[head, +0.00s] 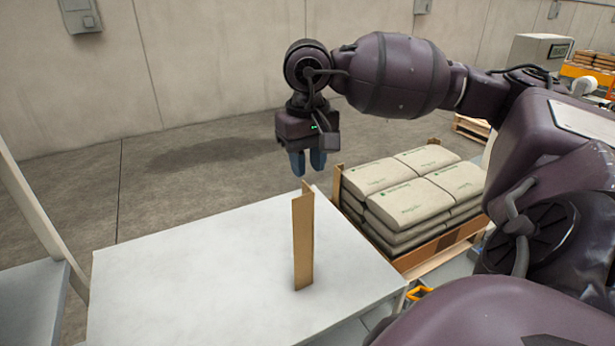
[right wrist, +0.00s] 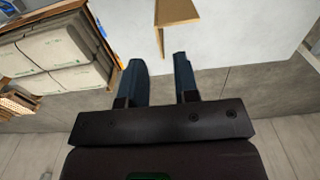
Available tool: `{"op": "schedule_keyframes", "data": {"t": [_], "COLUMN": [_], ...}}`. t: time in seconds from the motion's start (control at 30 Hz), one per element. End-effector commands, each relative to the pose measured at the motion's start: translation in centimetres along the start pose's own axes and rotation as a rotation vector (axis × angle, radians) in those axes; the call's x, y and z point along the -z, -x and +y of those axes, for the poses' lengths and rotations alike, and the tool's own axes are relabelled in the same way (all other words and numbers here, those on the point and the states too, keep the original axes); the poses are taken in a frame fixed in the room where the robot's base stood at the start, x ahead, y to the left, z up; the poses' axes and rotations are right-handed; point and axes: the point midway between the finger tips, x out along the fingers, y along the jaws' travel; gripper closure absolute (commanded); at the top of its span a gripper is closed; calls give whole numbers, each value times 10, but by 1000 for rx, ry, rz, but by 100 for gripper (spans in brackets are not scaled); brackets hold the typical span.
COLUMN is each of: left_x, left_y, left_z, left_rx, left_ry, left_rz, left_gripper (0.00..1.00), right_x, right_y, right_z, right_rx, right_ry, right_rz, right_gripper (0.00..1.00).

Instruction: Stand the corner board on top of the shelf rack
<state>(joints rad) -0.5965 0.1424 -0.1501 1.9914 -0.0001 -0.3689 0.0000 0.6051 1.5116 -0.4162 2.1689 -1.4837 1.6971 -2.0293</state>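The corner board (head: 304,240) is a tan, L-shaped upright piece standing on the white top of the shelf rack (head: 190,285). In the right wrist view the corner board (right wrist: 178,12) shows at the top, just beyond the fingertips. My right gripper (head: 308,172) points down above the board's upper end, with a gap between its blue fingers. In the right wrist view the right gripper (right wrist: 157,62) has its fingers apart, with nothing between them. The board is apart from the fingers. My left gripper is not in view.
A pallet of stacked sacks (head: 410,200) with cardboard edging stands right of the rack. A grey shelf and post (head: 30,290) are at the left. A concrete wall (head: 220,60) runs behind. Most of the white top is clear.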

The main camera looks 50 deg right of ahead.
Motion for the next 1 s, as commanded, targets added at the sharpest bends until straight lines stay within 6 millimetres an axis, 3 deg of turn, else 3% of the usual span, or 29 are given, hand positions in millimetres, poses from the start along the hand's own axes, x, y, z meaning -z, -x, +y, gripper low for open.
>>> {"op": "schedule_keyframes", "data": {"t": [0.2,0.43,1.0], "left_x": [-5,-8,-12], "left_y": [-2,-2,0], "left_z": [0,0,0], "left_rx": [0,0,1], "left_ry": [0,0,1], "left_rz": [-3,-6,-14], "left_gripper": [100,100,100], "right_x": [0,0,0], "right_y": [44,75,84], "right_z": [0,0,0], "right_rx": [1,1,0], "right_ry": [0,0,0], "right_rz": [4,3,1], "right_gripper": [71,71,71]}}
